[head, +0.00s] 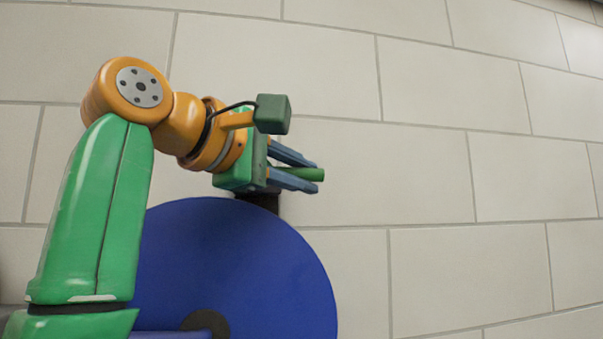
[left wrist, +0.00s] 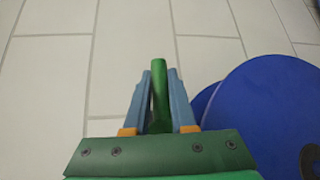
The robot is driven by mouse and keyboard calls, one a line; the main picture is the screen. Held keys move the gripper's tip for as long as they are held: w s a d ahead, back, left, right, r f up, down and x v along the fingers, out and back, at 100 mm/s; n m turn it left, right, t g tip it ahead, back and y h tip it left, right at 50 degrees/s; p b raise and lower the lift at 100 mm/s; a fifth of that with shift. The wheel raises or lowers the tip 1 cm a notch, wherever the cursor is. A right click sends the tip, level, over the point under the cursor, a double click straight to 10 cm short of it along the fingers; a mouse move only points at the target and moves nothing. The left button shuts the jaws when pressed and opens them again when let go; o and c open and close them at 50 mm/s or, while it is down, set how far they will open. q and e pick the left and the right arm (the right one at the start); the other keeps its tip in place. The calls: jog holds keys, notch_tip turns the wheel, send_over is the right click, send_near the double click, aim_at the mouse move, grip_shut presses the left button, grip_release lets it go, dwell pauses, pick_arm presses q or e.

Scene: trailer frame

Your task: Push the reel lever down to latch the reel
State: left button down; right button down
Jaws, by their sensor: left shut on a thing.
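The reel (head: 235,255) is a large blue disc with a dark hub, low in the middle of the head view. It also shows at the right of the left wrist view (left wrist: 265,110). The reel lever (head: 311,174) is a green bar above the reel's top edge. In the left wrist view the lever (left wrist: 158,85) runs lengthwise between the two blue fingers. My left gripper (head: 305,178) is shut on the lever, whose end sticks out past the fingertips. The lever's base is hidden behind the gripper. My right gripper is in neither view.
A dark block (head: 262,201) sits at the reel's top edge, just under my left gripper. A pale wall of large blocks (head: 430,170) fills the background. The space to the right of the gripper looks clear.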

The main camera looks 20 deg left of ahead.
aim_at(294, 173)
pick_arm(q)
jog(key=shift+f, duration=0.1)
jog(key=c, duration=0.8)
grip_release()
jog(key=shift+o, duration=0.2)
jog(key=b+v, duration=0.1)
jog(key=v, duration=0.6)
jog(key=shift+s+a, duration=0.1)
jog(key=shift+s, duration=0.1)
jog(key=shift+w, duration=0.3)
